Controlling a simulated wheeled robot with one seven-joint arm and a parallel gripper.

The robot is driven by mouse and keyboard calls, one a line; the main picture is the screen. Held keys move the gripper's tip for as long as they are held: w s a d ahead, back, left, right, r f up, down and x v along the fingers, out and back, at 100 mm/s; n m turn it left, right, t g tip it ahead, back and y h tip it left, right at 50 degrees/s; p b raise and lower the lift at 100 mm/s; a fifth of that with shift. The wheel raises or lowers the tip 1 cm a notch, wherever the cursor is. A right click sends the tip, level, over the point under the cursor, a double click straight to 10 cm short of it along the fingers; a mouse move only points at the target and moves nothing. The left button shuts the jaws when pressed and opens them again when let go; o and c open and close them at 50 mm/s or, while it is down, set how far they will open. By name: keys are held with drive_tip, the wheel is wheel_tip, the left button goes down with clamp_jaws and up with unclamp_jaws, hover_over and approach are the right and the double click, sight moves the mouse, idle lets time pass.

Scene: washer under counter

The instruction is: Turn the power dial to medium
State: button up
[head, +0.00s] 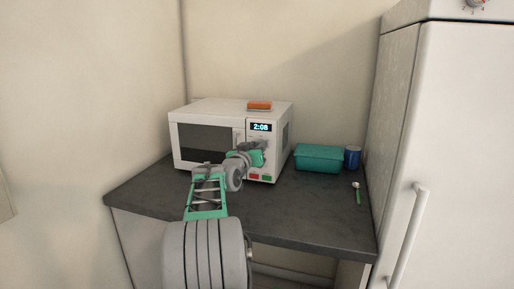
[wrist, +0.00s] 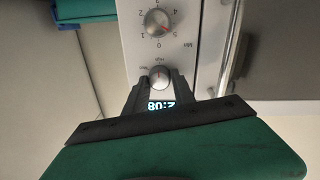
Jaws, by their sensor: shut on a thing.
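The white microwave (head: 205,110) stands on the dark counter, with its door at left and its control panel at right. In the wrist view, which is turned upside down, the round silver power dial (wrist: 160,75) sits between the timer dial (wrist: 158,23) and the lit display reading 2:08 (wrist: 161,106). The power dial has a red mark near the label "High"; the other labels are too small to read surely. My gripper (head: 257,155) is at the panel, and its dark fingers (wrist: 160,86) are shut on the power dial. In the head view my gripper hides the dials.
An orange block (head: 260,105) lies on top of the microwave. A teal container (head: 318,158), a blue cup (head: 352,158) and a green-handled brush-like tool (head: 357,194) are on the counter (head: 310,215) to the right. A tall white fridge (head: 445,150) bounds the right side.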

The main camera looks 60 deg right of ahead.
clamp_jaws()
drive_tip(key=shift+n, duration=0.4)
drive_tip(key=n, duration=1.1)
drive_tip(key=shift+f+p, duration=0.1)
drive_tip(key=shift+p, duration=0.2)
drive_tip(key=shift+n, duration=0.3)
drive_tip(key=o, duration=1)
unclamp_jaws()
